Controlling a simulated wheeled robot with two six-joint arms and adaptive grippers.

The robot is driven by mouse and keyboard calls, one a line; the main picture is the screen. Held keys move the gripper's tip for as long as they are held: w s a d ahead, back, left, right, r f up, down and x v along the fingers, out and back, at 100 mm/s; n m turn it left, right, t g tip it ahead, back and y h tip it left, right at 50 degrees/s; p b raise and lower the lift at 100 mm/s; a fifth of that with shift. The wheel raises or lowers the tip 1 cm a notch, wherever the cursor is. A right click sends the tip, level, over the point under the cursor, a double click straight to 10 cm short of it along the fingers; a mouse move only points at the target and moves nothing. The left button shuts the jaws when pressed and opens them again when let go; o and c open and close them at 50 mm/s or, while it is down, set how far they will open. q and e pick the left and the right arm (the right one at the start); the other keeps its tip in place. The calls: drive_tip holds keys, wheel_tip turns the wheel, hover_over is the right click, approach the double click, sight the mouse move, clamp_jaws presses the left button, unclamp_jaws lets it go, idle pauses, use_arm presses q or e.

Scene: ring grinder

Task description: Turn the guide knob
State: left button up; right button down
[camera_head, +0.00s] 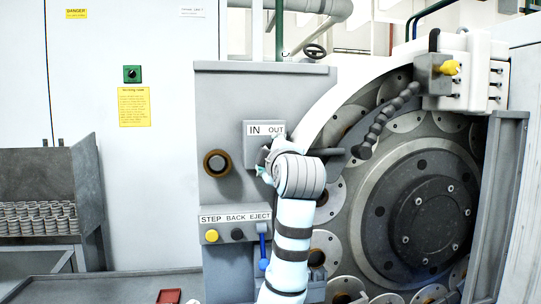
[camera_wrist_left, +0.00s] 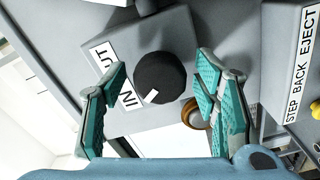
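The guide knob (camera_wrist_left: 160,78) is a round black knob with a white mark, on a grey plate labelled IN OUT (camera_head: 265,129). In the left wrist view it sits ahead, between the two teal finger pads. My left gripper (camera_wrist_left: 161,72) is open, one finger to each side of the knob. I see no clear contact between fingers and knob. In the head view my left gripper (camera_head: 265,168) is in front of the IN OUT plate, and my wrist hides the knob. My right gripper is not in view.
A brown-ringed button (camera_head: 217,163) is left of the plate. Below are a yellow button (camera_head: 212,236), a black button (camera_head: 237,234) and a blue lever (camera_head: 263,248) under the STEP BACK EJECT label. The large grinder disc (camera_head: 424,220) stands to the right.

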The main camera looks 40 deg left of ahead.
use_arm(q)
drive_tip(key=v, duration=1.2)
drive_tip(key=shift+w+a, duration=0.1)
drive_tip(key=shift+w, duration=0.05)
